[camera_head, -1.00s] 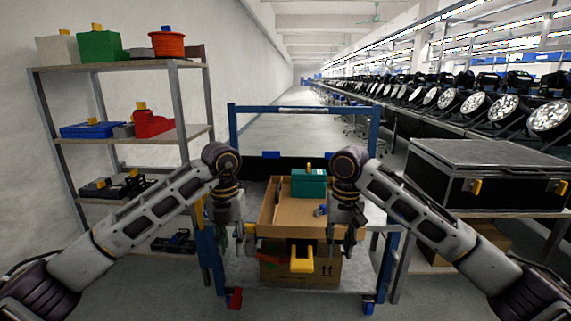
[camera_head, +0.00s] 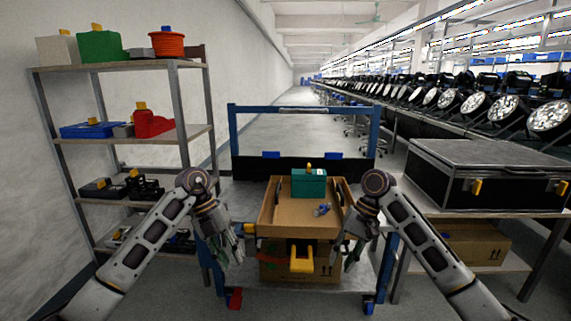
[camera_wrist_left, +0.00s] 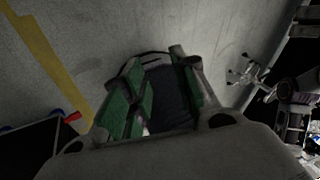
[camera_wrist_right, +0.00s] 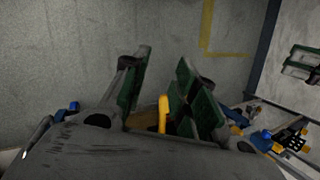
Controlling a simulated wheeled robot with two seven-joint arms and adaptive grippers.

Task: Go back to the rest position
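My right gripper (camera_head: 346,259) hangs at the right side of the box, also pointing down. In the right wrist view (camera_wrist_right: 163,75) its green-padded fingers are apart; a yellow piece shows behind them, not held. The open cardboard box (camera_head: 297,231) stands on the cart (camera_head: 232,128) and holds a teal box (camera_head: 309,183) and a small blue item (camera_head: 322,210).
A shelf rack (camera_head: 178,105) with coloured boxes stands at the left. A black flight case (camera_head: 488,176) sits on a table at the right, over another cardboard box (camera_head: 476,243). A yellow handle (camera_head: 301,259) sticks out in front. Rows of par cans (camera_head: 504,107) line the right.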

